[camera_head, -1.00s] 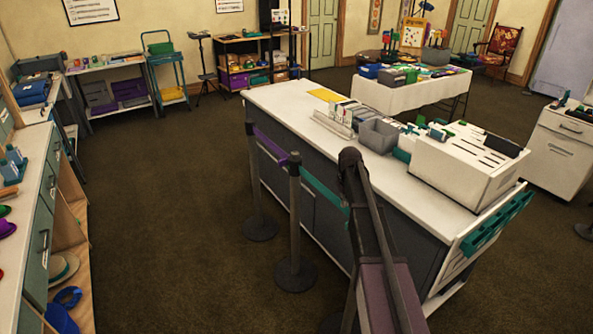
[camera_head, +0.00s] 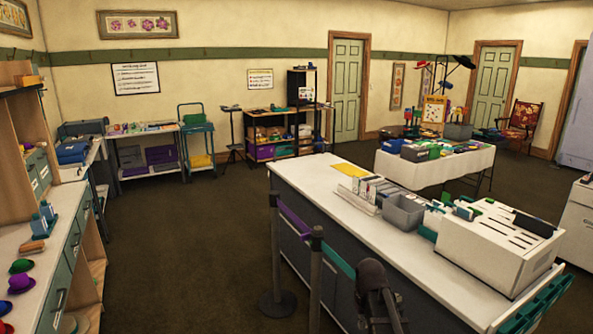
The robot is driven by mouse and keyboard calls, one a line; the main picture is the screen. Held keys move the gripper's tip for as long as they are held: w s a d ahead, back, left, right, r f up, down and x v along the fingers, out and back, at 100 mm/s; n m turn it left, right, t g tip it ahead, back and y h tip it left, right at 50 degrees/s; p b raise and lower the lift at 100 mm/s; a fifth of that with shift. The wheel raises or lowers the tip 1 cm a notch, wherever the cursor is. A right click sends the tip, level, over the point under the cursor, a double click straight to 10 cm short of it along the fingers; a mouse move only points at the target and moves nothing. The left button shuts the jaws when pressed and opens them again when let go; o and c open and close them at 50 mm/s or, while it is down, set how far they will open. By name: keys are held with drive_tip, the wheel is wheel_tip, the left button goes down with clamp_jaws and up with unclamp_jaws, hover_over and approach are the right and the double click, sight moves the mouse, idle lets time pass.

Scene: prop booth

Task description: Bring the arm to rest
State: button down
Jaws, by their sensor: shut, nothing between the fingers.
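A dark, rounded part of my own arm (camera_head: 372,285) shows at the bottom of the head view, right of centre. Two thin links run down from it and out of the frame. It appears in front of the long counter (camera_head: 325,195) and hides part of its dark side. I cannot tell how much space lies between them. My gripper is not in the picture, so its fingers and whatever is near them are hidden from me.
Belt posts (camera_head: 316,280) with purple and green straps stand along the counter's left side. A white slotted box (camera_head: 480,255) and a grey bin (camera_head: 402,212) sit on the counter. Drawers and shelves (camera_head: 72,245) line the left. The brown floor (camera_head: 185,265) between is clear.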

drive_tip(key=s+a+m, duration=0.2)
drive_tip(key=s, duration=0.9)
drive_tip(key=shift+s+a, duration=0.2)
drive_tip(key=shift+s, duration=0.05)
idle(1.1)
